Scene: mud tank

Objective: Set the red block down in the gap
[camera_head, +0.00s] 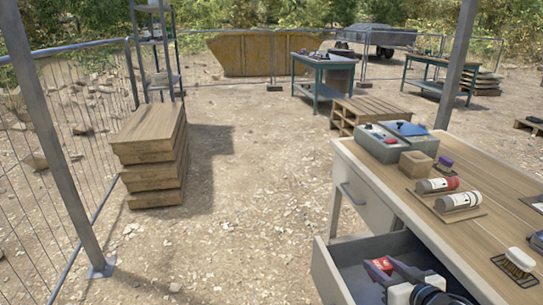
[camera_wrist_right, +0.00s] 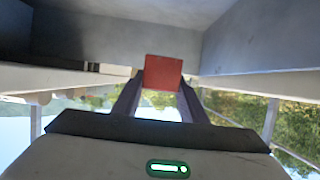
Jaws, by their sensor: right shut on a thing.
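My right gripper (camera_head: 388,266) is shut on the red block (camera_head: 378,265), in or just above the open grey drawer (camera_head: 328,275) of the workbench. In the right wrist view the red block (camera_wrist_right: 163,72) sits between the two dark fingertips of the right gripper (camera_wrist_right: 160,88). Grey drawer-like walls (camera_wrist_right: 120,35) lie close beyond it. I cannot tell whether the block touches the drawer floor. No gap is clearly seen; my gripper and arm hide part of the drawer. My left gripper is not in view.
On the workbench top (camera_head: 400,185) stand a grey-green box (camera_head: 385,145), a wooden block (camera_head: 416,163), two labelled cylinders (camera_head: 437,185) and a brush (camera_head: 518,262). Stacked wooden boards (camera_head: 150,155) stand at left by a mesh fence. Open gravel lies between.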

